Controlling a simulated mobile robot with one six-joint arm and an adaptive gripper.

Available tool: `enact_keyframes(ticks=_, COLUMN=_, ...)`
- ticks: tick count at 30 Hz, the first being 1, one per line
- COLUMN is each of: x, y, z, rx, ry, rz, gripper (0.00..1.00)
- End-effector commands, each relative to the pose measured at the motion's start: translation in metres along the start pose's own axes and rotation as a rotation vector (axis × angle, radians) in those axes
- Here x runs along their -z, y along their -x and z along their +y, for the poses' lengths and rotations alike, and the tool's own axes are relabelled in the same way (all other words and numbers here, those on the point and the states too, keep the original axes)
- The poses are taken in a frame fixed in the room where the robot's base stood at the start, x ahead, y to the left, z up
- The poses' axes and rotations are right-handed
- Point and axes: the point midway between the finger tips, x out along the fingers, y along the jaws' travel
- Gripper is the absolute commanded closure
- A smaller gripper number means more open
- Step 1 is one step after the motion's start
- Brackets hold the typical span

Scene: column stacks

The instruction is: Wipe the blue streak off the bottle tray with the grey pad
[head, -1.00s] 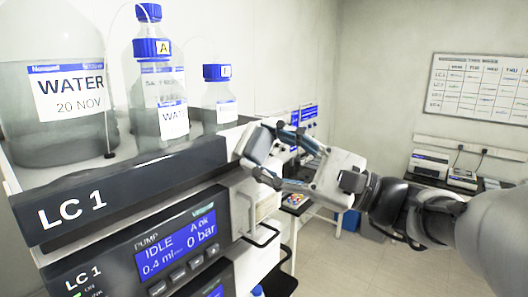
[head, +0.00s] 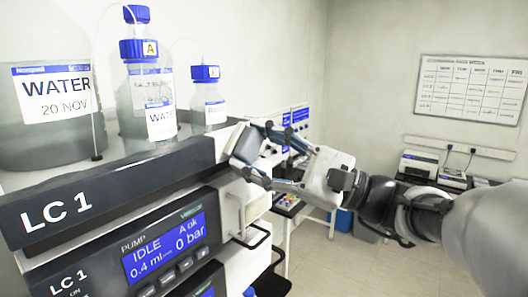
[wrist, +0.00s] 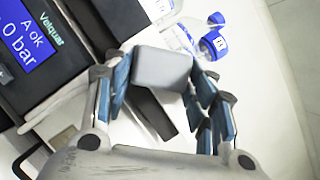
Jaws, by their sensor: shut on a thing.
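The bottle tray has a dark front lip marked LC 1 (head: 125,190) and sits on top of the pump unit in the head view. Several bottles stand on it: a large one labelled WATER (head: 50,135), a blue-capped one marked A (head: 146,90), and a smaller blue-capped one (head: 207,100) near the right end. My gripper (head: 250,148) is at the tray's right end, shut on the grey pad (head: 243,146). The wrist view shows the grey pad (wrist: 162,68) between the fingers. I cannot see the blue streak in either view.
Thin tubes rise from the bottles. A blue bin (head: 341,219) stands on the floor behind. The floor at right is open beyond my arm.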

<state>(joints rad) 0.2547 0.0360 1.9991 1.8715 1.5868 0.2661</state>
Motion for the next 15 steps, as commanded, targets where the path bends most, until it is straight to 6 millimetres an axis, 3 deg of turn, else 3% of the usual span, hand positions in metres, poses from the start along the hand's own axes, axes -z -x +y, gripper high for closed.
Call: enact_keyframes(ticks=15, x=-0.0061, y=-0.0013, z=0.0070, rx=-0.002, ry=-0.001, rz=0.000, gripper=0.68)
